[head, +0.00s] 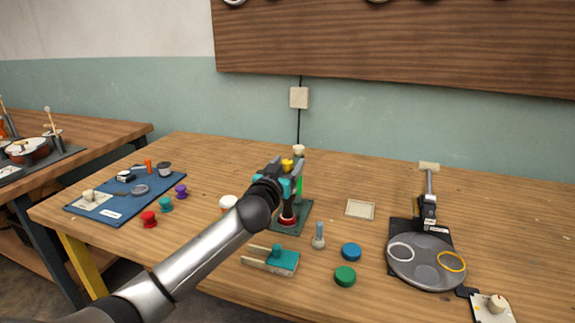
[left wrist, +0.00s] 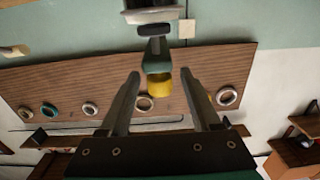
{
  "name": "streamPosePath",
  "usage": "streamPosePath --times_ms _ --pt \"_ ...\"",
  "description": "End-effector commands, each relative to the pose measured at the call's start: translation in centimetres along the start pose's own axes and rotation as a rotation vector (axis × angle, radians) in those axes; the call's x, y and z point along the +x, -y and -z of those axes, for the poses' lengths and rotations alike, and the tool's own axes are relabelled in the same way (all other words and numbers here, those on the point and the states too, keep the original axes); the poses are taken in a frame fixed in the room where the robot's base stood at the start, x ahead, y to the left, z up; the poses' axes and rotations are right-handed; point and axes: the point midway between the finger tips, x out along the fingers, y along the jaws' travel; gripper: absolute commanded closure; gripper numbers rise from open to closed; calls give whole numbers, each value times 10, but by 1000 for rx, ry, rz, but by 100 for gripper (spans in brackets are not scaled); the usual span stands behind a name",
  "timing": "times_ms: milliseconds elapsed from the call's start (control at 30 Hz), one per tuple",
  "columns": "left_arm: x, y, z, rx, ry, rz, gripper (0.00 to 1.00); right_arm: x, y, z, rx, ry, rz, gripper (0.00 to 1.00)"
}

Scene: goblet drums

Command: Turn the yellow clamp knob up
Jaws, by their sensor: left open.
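The yellow clamp knob (head: 287,165) shows at the top of a clamp stand (head: 291,227) on the table, and its lower part is hidden by my gripper. In the left wrist view the yellow knob (left wrist: 158,86) sits below a dark green block, between my fingers. My left gripper (head: 288,168) is open around the knob, with a finger on either side. In the left wrist view my gripper (left wrist: 160,76) shows a gap between each finger and the knob, so nothing is gripped. My right gripper is not in view.
A teal block with prongs (head: 284,262), a small blue-topped post (head: 319,236), and blue (head: 351,252) and green (head: 345,276) discs lie in front. A round plate stand (head: 426,268) is at the right, a blue mat (head: 110,204) at the left. The table's back is mostly clear.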

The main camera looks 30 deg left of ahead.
Motion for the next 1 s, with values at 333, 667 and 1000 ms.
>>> streamPosePath --times_ms 333,667,1000 --pt "0 0 0 0 0 0 63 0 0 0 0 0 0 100" --pt "0 0 0 0 0 0 100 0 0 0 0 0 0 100" --pt "0 0 0 -1 0 4 100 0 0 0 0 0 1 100"
